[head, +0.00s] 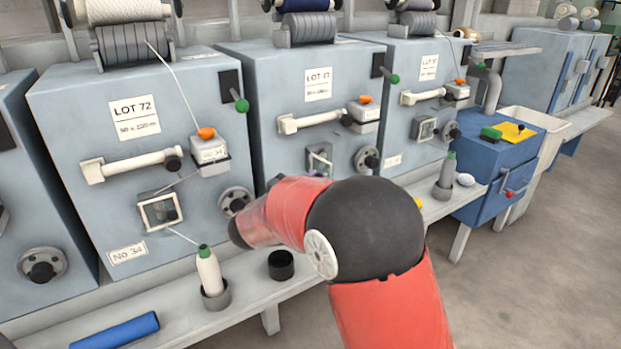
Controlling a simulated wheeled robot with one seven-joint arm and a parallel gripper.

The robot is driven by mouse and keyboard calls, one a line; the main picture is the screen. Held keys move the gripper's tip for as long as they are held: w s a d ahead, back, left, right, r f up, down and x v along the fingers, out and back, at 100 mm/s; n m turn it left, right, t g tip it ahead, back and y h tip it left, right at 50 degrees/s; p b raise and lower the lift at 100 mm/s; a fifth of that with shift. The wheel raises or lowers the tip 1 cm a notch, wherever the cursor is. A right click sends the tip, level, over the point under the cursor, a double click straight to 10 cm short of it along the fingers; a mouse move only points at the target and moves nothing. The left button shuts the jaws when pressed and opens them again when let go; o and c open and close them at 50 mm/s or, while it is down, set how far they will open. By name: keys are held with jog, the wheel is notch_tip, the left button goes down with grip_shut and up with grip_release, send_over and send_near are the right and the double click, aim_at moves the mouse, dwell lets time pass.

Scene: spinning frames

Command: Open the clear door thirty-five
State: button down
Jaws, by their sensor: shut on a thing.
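The number plate NO 34 (128,253) is on the left machine (75,120), which has a small clear door (160,211) in a pale frame. On the middle machine (265,80), marked LOT 17 or similar, a like clear door (319,156) shows only in its upper part. My red and black arm covers the rest, and any number plate there is hidden, so I cannot read thirty-five. My arm bends left across the front of this machine. My gripper does not show; the arm appears to hide it.
A white bottle with a green cap (209,272), a black cup (281,265) and a blue roll (115,330) stand or lie on the bench ledge. Another machine (425,70) and a blue cabinet (500,160) are at right. Floor (540,270) is clear at right.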

jog(key=shift+r, duration=0.15)
jog(key=c, duration=1.3)
grip_release()
jog(key=shift+w, duration=0.1)
jog(key=shift+c, duration=0.2)
jog(key=v, duration=0.7)
jog(key=shift+s+a+b, duration=0.25)
jog(key=shift+s+b, duration=0.05)
jog(key=shift+b, duration=0.05)
